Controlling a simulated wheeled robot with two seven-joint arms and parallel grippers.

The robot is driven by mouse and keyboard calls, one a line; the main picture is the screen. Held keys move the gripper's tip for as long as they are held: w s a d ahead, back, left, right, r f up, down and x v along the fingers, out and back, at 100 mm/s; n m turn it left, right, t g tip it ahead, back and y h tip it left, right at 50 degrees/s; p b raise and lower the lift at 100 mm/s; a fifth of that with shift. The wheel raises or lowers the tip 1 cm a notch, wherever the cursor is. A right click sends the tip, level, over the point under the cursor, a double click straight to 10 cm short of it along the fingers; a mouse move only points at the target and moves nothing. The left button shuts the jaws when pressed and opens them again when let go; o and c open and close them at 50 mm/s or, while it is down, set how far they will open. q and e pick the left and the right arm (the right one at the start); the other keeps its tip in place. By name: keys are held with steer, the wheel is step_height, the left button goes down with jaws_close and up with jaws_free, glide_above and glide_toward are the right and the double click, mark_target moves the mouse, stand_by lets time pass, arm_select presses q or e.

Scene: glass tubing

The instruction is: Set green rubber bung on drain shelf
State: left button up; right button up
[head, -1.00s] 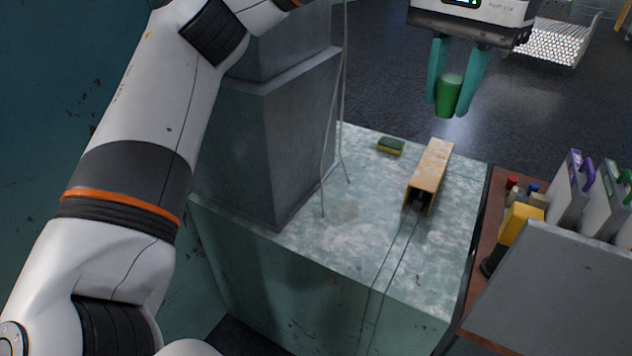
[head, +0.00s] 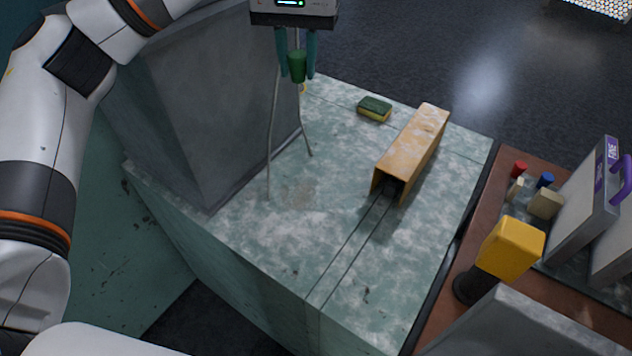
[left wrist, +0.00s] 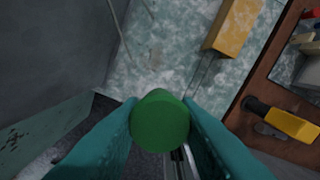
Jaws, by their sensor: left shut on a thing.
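The green rubber bung (head: 298,66) is a small tapered plug, wider at the top. My left gripper (head: 297,72) has teal fingers shut on its sides, pointing down. In the head view it hangs in front of the grey pillar's right side, near thin bent rods. In the left wrist view the bung's round green face (left wrist: 160,122) lies between the two teal fingers, with mottled counter beyond. The pale green mottled counter (head: 255,250) has a few thin grooves. I cannot tell which surface is the drain shelf. My right gripper is not in view.
A grey pillar (head: 215,110) stands on the counter's left, thin bent rods (head: 270,140) beside it. A green-yellow sponge (head: 374,108) and an orange-tan hollow block (head: 412,150) lie on the right. A brown bench (head: 497,205) holds a yellow-headed object (head: 511,248). The front counter is clear.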

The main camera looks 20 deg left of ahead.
arm_select(q)
step_height(320, 180, down, 10)
steer(key=w+a+n+b, duration=0.2)
steer(key=n+b, duration=0.2)
steer(key=b, duration=0.2)
glide_above(286, 192)
step_height(286, 192, down, 14)
step_height(286, 192, down, 9)
steer(key=shift+s+f+p, duration=0.1)
steer(key=shift+f+p, duration=0.1)
steer(key=shift+p, duration=0.6)
steer(key=shift+f, duration=0.3)
steer(key=o, duration=0.5)
steer(key=shift+b, duration=0.3)
steer(key=o, duration=0.4)
steer(key=shift+o, duration=0.2)
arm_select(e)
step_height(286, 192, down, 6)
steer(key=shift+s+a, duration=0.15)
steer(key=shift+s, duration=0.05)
